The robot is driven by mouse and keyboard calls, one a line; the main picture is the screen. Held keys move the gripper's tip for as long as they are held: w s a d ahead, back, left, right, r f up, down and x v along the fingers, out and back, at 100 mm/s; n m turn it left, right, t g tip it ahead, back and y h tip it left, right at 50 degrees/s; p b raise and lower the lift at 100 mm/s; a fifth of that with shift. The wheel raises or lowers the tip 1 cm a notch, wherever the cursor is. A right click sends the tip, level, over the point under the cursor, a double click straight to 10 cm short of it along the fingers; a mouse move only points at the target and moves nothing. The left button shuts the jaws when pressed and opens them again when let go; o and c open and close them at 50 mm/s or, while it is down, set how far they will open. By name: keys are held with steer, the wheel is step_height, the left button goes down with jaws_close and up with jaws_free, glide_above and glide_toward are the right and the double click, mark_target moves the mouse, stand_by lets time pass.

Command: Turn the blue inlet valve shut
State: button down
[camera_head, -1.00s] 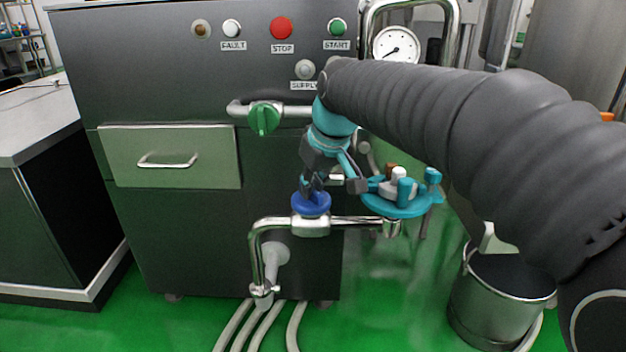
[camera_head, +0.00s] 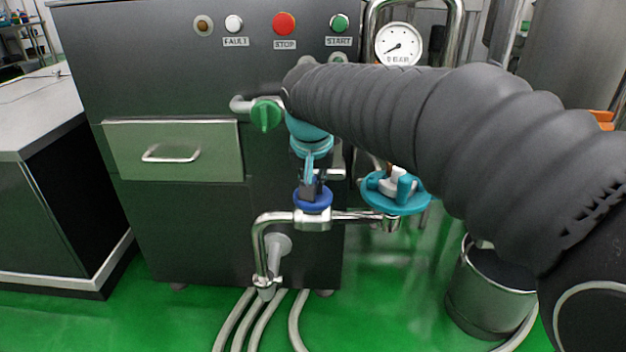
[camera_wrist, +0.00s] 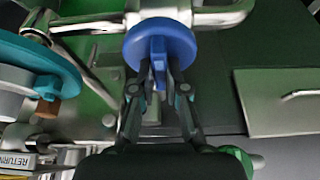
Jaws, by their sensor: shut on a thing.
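The blue inlet valve (camera_head: 313,205) is a round blue handle on top of a silver pipe fitting, low at the front of the dark cabinet. In the wrist view its blue disc (camera_wrist: 181,46) shows with a raised bar across its middle. My gripper (camera_head: 313,187) comes down onto it from above. In the wrist view my gripper's fingers (camera_wrist: 158,82) are shut on the raised bar of the blue valve, one on each side. The finger pads partly hide the bar.
A green valve (camera_head: 266,115) sits on a pipe above left. A teal round part (camera_head: 397,208) stands close on the right. A metal bucket (camera_head: 490,300) is on the floor at right. A drawer (camera_head: 175,151) is at left.

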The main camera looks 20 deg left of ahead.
stand_by(0.4)
steer(key=c, duration=1.2)
jaws_free()
steer(key=v, duration=1.2)
